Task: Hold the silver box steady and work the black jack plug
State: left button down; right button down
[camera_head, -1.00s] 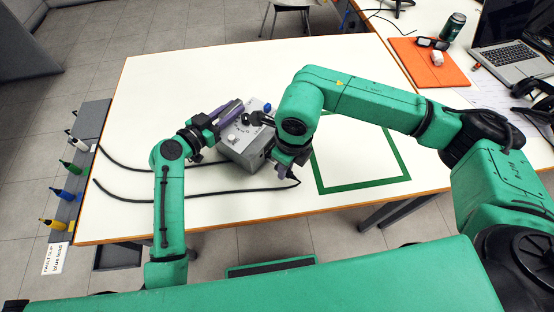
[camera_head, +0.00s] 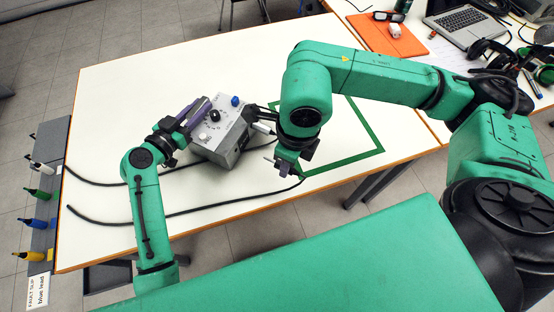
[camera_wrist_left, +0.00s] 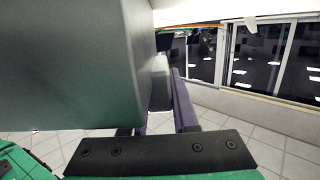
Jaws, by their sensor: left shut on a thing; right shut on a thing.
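The silver box (camera_head: 228,150) stands on the white table, with white, black and blue knobs on its top. My left gripper (camera_head: 197,116) is shut on the box's left side, its purple fingers along the top edge. In the left wrist view the box (camera_wrist_left: 70,65) fills the left side, with a purple finger (camera_wrist_left: 184,105) beside it. My right gripper (camera_head: 286,162) is to the right of the box, shut on what appears to be the jack plug (camera_head: 269,159). A thin pin points left toward the box, apart from it. The plug's body is mostly hidden.
Black leads (camera_head: 200,211) lie across the table's left part. Dark parts (camera_head: 262,115) stick out at the box's right side, unclear which. A green square outline (camera_head: 365,151) is right of my right gripper. An orange mat (camera_head: 385,38) and laptop (camera_head: 465,25) stand farther right.

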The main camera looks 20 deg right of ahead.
pick_arm(q)
jog(key=c, duration=0.6)
grip_release()
